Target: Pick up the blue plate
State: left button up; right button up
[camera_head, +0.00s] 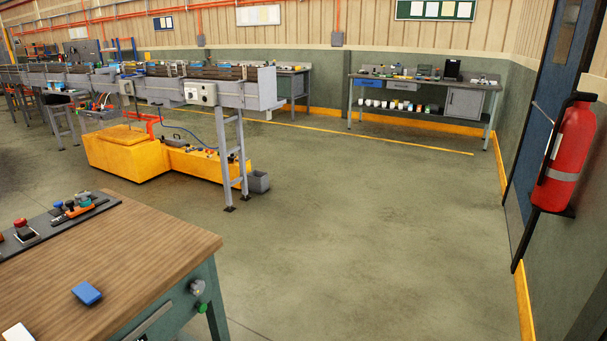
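A small flat blue plate (87,293) lies on the brown wooden top of a workbench (140,245) at the lower left. It is near the bench's front edge, with bare wood around it. Nothing touches it. Neither of my grippers is in view.
A dark strip (75,212) with tools and a red button lies along the bench's back. A white object (18,332) is at the lower left corner. A yellow machine (125,155) and conveyor (220,90) stand behind. A fire extinguisher (572,150) hangs right. The middle floor is clear.

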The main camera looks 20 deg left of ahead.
aim_at(85, 293)
jog(key=i+l+u, duration=0.1)
jog(key=i+u, duration=0.25)
jog(key=u, duration=0.15)
jog(key=i+l+u, duration=0.25)
jog(key=u, duration=0.25)
jog(key=i+l+u, duration=0.65)
jog(key=l+u, duration=0.2)
jog(key=u, duration=0.15)
